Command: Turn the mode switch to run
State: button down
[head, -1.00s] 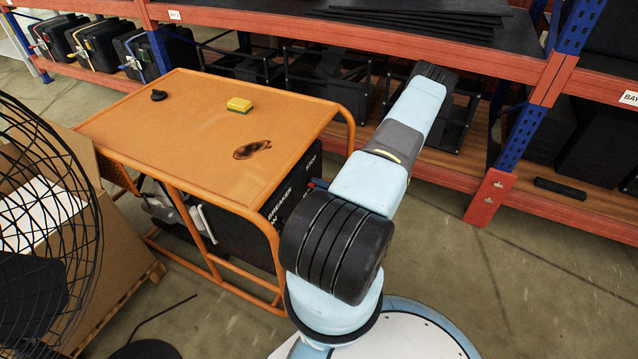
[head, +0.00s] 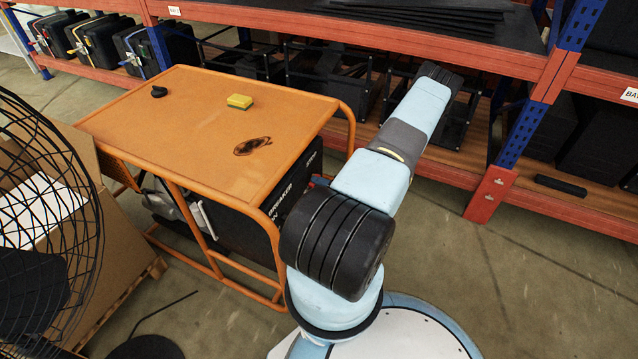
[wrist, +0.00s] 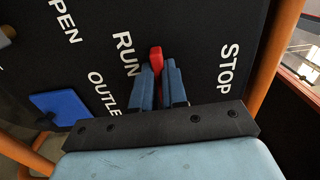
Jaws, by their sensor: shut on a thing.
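The mode switch shows in the wrist view as a red lever (wrist: 156,57) on the black panel (wrist: 190,30) of the orange-framed machine. My gripper (wrist: 158,72) is shut on the lever, one blue-grey finger on each side. The lever's red tip stands out beyond the fingers and points up in the picture. White RUN lettering (wrist: 126,54) is just left of the lever, and STOP lettering (wrist: 228,68) is farther right. The lever's base is hidden by my fingers. In the head view, my arm hides the gripper and the switch.
A blue part (wrist: 60,108) and OUTLET and OPEN lettering lie left on the panel. An orange frame tube (wrist: 272,50) runs along the right. In the head view, a yellow sponge (head: 240,102) and a black knob (head: 158,91) lie on the orange top. Shelving (head: 490,195) stands behind.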

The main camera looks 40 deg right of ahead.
jog(key=shift+s+f, duration=0.15)
jog(key=shift+f, duration=0.05)
jog(key=c, duration=1.2)
grip_release()
jog(key=shift+r, duration=0.1)
jog(key=shift+o, duration=0.2)
jog(key=v, duration=1.3)
jog(key=shift+s, duration=0.25)
